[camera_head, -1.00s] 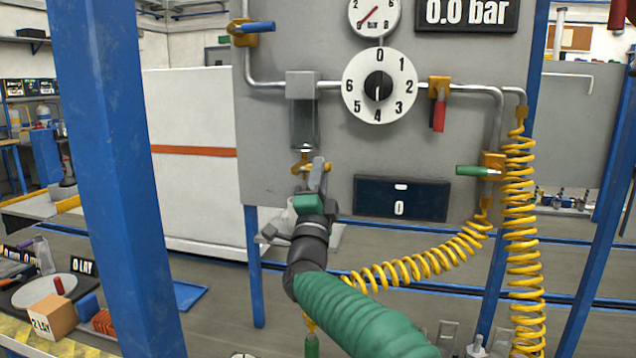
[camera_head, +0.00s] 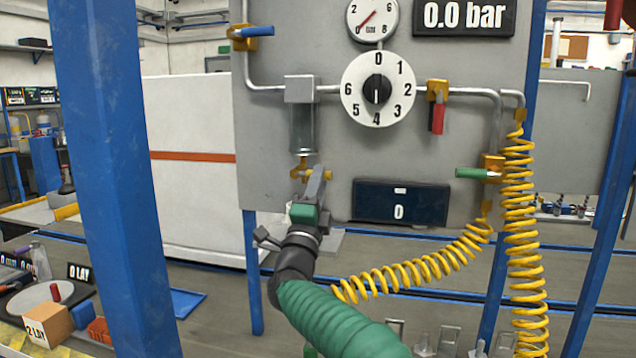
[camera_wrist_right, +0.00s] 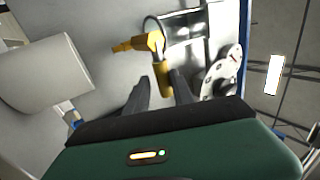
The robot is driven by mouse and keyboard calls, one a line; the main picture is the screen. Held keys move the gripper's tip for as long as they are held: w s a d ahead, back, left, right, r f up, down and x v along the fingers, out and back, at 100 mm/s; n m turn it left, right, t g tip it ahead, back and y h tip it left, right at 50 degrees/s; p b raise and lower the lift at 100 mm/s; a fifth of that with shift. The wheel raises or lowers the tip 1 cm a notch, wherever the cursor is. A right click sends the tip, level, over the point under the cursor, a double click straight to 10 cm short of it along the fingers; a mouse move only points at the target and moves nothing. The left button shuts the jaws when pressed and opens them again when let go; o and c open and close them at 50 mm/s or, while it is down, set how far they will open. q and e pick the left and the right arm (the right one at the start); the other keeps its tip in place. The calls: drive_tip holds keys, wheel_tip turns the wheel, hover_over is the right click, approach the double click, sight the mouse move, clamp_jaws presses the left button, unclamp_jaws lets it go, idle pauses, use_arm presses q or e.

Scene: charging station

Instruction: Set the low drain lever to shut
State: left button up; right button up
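The low drain lever is a yellow fitting (camera_head: 301,172) under the clear filter bowl (camera_head: 303,130) on the grey panel. In the right wrist view, its yellow handle (camera_wrist_right: 132,45) points left from an upright yellow stem (camera_wrist_right: 163,78). My right gripper (camera_head: 322,175) is just in front of and to the right of the fitting in the head view, partly covering it. In the right wrist view my right gripper (camera_wrist_right: 162,82) has its two dark fingers apart, with the stem's lower end near the gap between them. I cannot tell whether they touch. My left gripper is not in view.
A blue lever (camera_head: 252,31), a red lever (camera_head: 437,118) and a green lever (camera_head: 472,173) sit on the panel's pipes. A numbered dial (camera_head: 378,89) is above right of my gripper. A coiled yellow hose (camera_head: 415,272) hangs below. A blue post (camera_head: 110,180) stands left.

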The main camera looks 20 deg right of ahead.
drive_tip(key=shift+o, duration=1.1)
drive_tip(key=shift+f, duration=0.1)
drive_tip(key=shift+s, duration=0.1)
drive_tip(key=v, duration=1.6)
drive_tip(key=shift+s+a+f+p, duration=0.15)
drive_tip(key=shift+s+f+p, duration=0.1)
drive_tip(key=shift+p, duration=0.1)
